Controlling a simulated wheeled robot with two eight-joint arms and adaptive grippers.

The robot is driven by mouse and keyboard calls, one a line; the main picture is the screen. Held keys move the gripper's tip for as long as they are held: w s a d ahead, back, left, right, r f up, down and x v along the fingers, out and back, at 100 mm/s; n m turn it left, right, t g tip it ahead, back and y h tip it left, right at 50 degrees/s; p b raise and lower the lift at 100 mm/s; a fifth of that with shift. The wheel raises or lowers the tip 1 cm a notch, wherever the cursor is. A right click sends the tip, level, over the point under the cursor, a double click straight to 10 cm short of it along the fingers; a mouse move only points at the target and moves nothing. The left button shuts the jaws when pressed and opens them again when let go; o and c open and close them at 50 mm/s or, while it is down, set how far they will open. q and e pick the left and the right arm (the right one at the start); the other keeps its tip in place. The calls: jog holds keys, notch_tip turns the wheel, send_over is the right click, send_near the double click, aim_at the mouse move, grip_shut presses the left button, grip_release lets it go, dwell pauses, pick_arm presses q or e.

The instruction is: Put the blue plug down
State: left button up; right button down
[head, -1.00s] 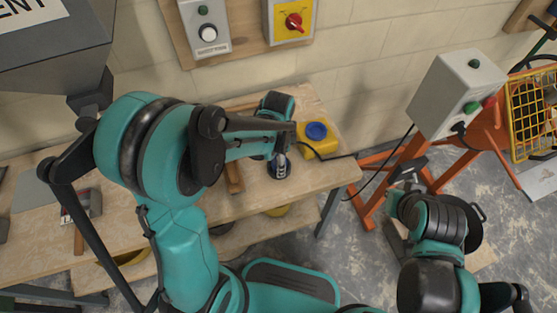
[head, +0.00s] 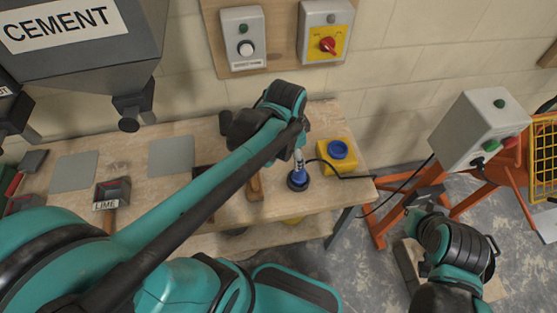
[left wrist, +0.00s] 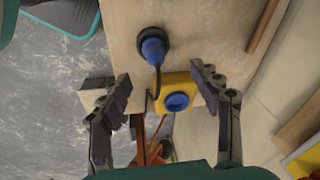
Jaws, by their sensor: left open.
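The blue plug (head: 297,178) stands on the wooden bench near its front edge, in a dark round base. It also shows in the left wrist view (left wrist: 153,47), with its black cable running past the yellow container. My left gripper (left wrist: 165,92) is open, its two fingers spread with nothing between their tips; the plug lies beyond them. In the head view my left gripper (head: 299,148) is just above and behind the plug, its fingers partly hidden by the arm. My right gripper (head: 418,208) is at the lower right, too unclear to read.
A yellow container with a blue cap (head: 338,155) stands right of the plug. A wooden-handled tool (head: 255,187) lies to its left. An orange stand with a grey control box (head: 478,130) is at right.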

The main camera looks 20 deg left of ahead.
pick_arm(q)
jog(key=s+a+r+n+t, duration=0.2)
jog(key=s+n+t, duration=0.2)
jog(key=s+n, duration=0.3)
jog(key=shift+a+r+n+t, duration=0.15)
jog(key=shift+a+n+t, duration=0.25)
jog(key=shift+n, duration=0.4)
jog(key=shift+w+d, duration=0.1)
